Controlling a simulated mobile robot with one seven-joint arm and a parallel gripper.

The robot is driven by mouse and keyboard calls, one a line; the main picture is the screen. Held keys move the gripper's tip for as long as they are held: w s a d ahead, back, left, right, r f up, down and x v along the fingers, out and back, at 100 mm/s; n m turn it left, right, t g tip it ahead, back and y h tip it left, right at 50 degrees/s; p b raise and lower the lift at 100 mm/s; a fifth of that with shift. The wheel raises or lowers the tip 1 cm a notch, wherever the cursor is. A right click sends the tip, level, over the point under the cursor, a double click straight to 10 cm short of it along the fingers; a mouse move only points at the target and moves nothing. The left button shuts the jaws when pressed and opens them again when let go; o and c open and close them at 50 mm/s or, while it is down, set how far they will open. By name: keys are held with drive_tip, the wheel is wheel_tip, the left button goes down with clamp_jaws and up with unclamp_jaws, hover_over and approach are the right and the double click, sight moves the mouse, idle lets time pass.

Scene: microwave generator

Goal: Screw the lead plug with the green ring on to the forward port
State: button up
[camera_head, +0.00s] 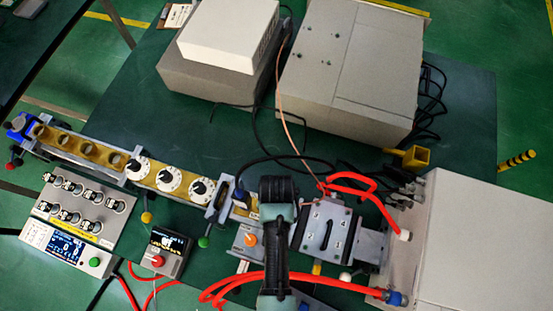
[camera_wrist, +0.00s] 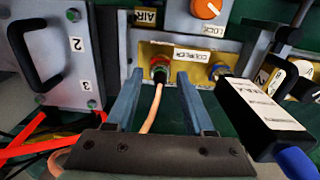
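In the wrist view, a plug with a green ring and a red part (camera_wrist: 160,68) is at the left port of a brass-coloured panel (camera_wrist: 185,54) labelled "COUPLER". A thin pinkish cable (camera_wrist: 151,112) runs down from it. My gripper (camera_wrist: 160,82) is open, with one blue-grey finger on each side of the plug and a visible gap to both. I cannot tell whether the plug is screwed on or only resting at the port, which it largely hides. In the head view my arm hides the plug and my fingertips.
A black labelled connector (camera_wrist: 262,115) with a blue cable stands close to my right finger. A blue-ringed port (camera_wrist: 217,70) is right of the plug. A block with a black handle (camera_wrist: 38,55) is at the left. An orange knob (camera_wrist: 206,8) is above the panel. Red hoses (camera_head: 330,283) run nearby.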

drive_tip(key=shift+o, duration=0.7)
drive_tip(key=shift+r, duration=0.15)
wheel_tip(320, 180, up, 13)
drive_tip(key=b, duration=0.1)
drive_tip(key=shift+b, duration=0.3)
